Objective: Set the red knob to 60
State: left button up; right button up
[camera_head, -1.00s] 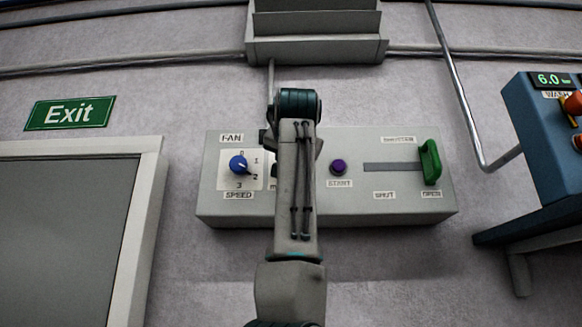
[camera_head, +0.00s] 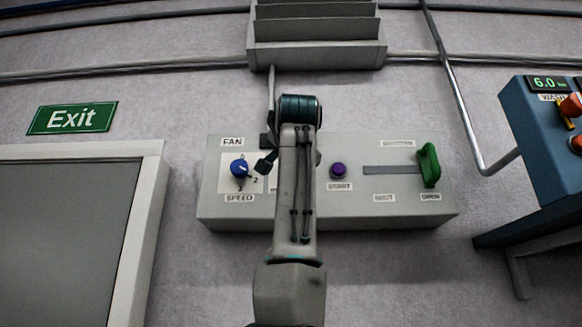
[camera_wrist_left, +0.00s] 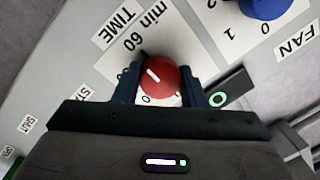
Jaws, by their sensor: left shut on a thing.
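The red knob (camera_wrist_left: 158,77) sits on the panel between the fingers of my left gripper (camera_wrist_left: 165,82) in the left wrist view. The gripper is shut on it. The knob's white line points up and left in that view, toward the side with the "60" print. The TIME label (camera_wrist_left: 117,27) and "min" show beside the dial; part of the scale is hidden by the fingers. In the head view my arm hides the red knob, and a dark finger of my left gripper (camera_head: 267,160) shows left of the wrist. My right gripper is not in view.
The grey control panel (camera_head: 375,212) also carries a blue fan knob (camera_head: 239,168) close to the left of my gripper, a purple start button (camera_head: 338,170) and a green slider handle (camera_head: 428,165) at the right. A blue wash unit (camera_head: 535,130) stands further right.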

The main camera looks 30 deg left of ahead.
pick_arm(q)
jog(key=o, duration=1)
jog(key=shift+d, duration=0.1)
jog(key=shift+r, duration=0.1)
jog(key=shift+s+d, duration=0.1)
jog(key=b+v, duration=0.4)
jog(key=v, duration=0.6)
jog(key=shift+s+d+b, duration=0.15)
jog(key=shift+s+b, duration=0.1)
jog(key=shift+b, duration=0.05)
jog(key=shift+d, duration=0.1)
